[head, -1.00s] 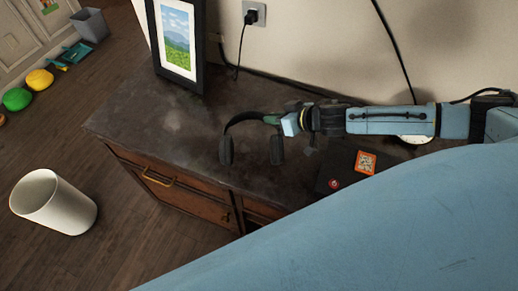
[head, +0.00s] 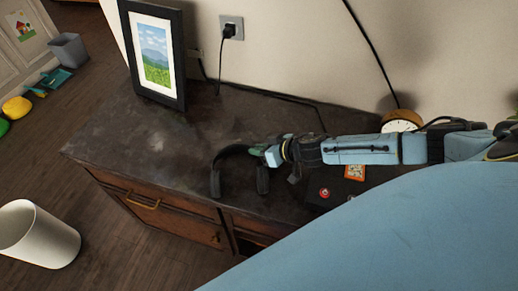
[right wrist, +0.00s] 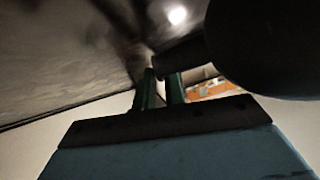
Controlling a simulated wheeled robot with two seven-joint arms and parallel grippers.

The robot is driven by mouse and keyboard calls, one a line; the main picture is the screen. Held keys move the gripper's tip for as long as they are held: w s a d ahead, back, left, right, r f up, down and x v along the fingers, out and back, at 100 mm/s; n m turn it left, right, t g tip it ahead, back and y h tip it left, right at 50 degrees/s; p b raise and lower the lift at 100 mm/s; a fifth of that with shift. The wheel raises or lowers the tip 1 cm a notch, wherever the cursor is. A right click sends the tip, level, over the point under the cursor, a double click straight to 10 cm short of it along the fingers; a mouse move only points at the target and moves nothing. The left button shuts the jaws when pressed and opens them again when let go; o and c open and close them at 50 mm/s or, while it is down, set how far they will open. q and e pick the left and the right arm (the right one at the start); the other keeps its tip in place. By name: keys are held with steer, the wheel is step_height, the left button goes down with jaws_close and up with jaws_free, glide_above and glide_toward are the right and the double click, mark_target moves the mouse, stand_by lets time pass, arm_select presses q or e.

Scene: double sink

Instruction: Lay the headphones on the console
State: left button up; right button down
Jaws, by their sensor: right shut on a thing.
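The black headphones (head: 215,178) are at the front middle of the dark console (head: 130,135) in the head view, with the two ear cups hanging down from the band. My right gripper (head: 268,155) is shut on the headband at its right side. In the right wrist view the green fingers (right wrist: 160,92) close around a dark part of the headphones, and a dark rounded shape (right wrist: 265,45), likely an ear cup, fills the upper right. I cannot tell whether the cups touch the console top. My left gripper is not in view.
A framed picture (head: 155,55) stands at the console's back left. A round clock (head: 402,121), a dark flat item with a red button (head: 324,193) and an orange-patterned card (head: 355,172) lie to the right. A white bin (head: 38,235) stands on the floor. The console's left part is clear.

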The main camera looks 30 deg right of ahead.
steer(key=c, duration=1.5)
jaws_free()
steer(key=p+v, duration=0.1)
steer(key=v, duration=1.1)
steer(key=shift+r, duration=0.1)
